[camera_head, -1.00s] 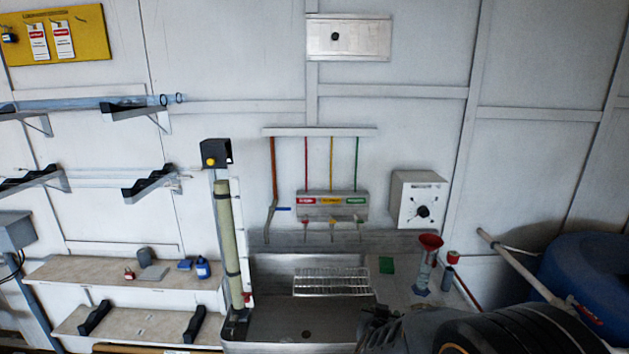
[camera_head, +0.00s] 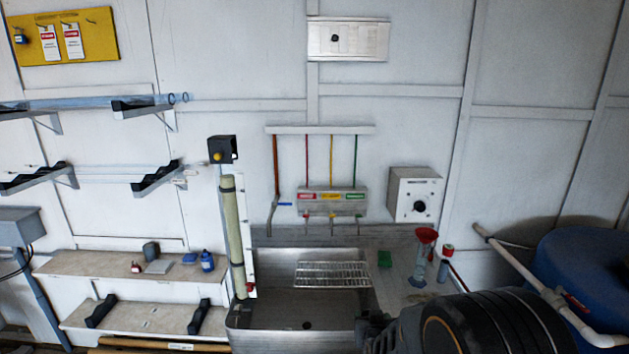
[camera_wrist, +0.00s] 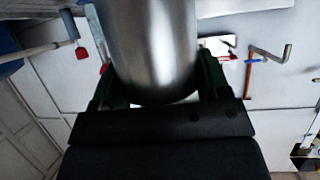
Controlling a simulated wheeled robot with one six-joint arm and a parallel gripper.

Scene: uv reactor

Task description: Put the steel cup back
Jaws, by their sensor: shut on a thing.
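The steel cup (camera_wrist: 153,45) fills the top middle of the wrist view as a shiny metal cylinder. My gripper (camera_wrist: 155,85) is shut on it, with one dark green finger on each side of the cup. The top of the cup in that view is cut off by the frame edge. In the head view my arm covers the lower right, and neither the gripper's fingertips nor the cup can be made out there.
A steel sink (camera_head: 270,315) with a wire rack (camera_head: 333,274) stands at the wall. A blue drum (camera_head: 590,270) is far right. A shelf (camera_head: 105,265) with small items is left.

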